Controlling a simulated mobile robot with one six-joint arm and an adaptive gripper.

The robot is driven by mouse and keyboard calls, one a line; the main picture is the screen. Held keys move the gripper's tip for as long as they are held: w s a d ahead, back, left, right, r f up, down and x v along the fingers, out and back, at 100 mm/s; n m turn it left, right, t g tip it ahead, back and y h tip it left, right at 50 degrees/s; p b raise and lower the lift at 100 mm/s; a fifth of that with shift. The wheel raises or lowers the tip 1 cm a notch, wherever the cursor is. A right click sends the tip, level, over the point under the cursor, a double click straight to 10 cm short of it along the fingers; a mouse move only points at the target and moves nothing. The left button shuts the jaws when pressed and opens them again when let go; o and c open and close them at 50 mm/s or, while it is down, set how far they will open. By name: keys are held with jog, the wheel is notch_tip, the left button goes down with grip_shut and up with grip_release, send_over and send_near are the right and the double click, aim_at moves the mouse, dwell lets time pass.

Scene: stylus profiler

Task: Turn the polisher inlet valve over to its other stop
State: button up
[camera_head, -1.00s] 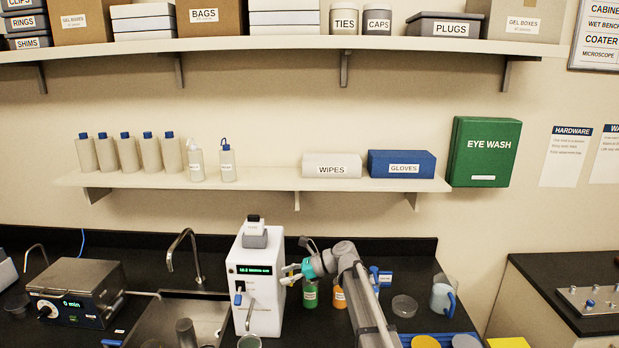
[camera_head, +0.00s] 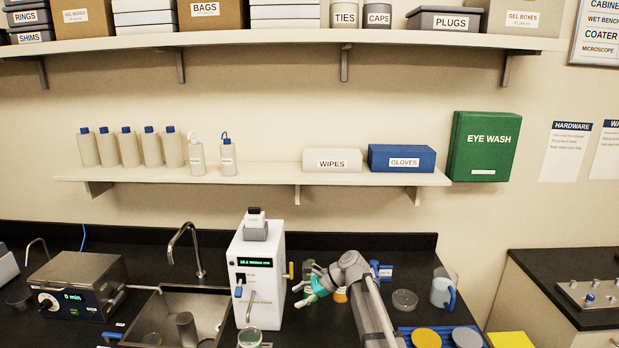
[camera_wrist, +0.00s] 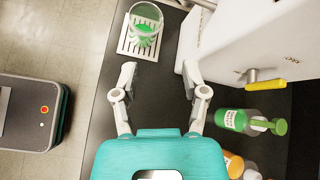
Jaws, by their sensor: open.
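The polisher (camera_head: 256,280) is a white upright box with a green-lit display, behind the counter's front. Its inlet valve (camera_head: 290,270) shows as a small yellow handle on the box's right side. In the wrist view the yellow valve handle (camera_wrist: 272,86) sits on a metal stub at the polisher's side, right of my fingers. My gripper (camera_head: 299,295) has teal and grey parts and is just right of the polisher, a little below the handle. In the wrist view my gripper (camera_wrist: 158,75) is open and empty, its fingers apart and clear of the handle.
A green-labelled bottle (camera_wrist: 238,121) and an orange-labelled one (camera_wrist: 234,164) stand close right of my gripper. A beaker with green marking (camera_wrist: 145,22) stands on a drip grate before the polisher. A sink (camera_head: 167,318) lies to the left.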

jog(key=s+d+f+n+h+b, duration=0.7)
jog(key=s+d+f+n+h, duration=0.3)
jog(key=s+d+f+n, duration=0.4)
jog(key=s+d+f, duration=0.1)
jog(key=s+d, duration=0.4)
jog(key=s, duration=0.1)
jog(key=shift+s+d+f+g+h+b, duration=0.25)
jog(key=shift+d+f+g+h+b, duration=0.05)
jog(key=shift+d+f+h, duration=0.1)
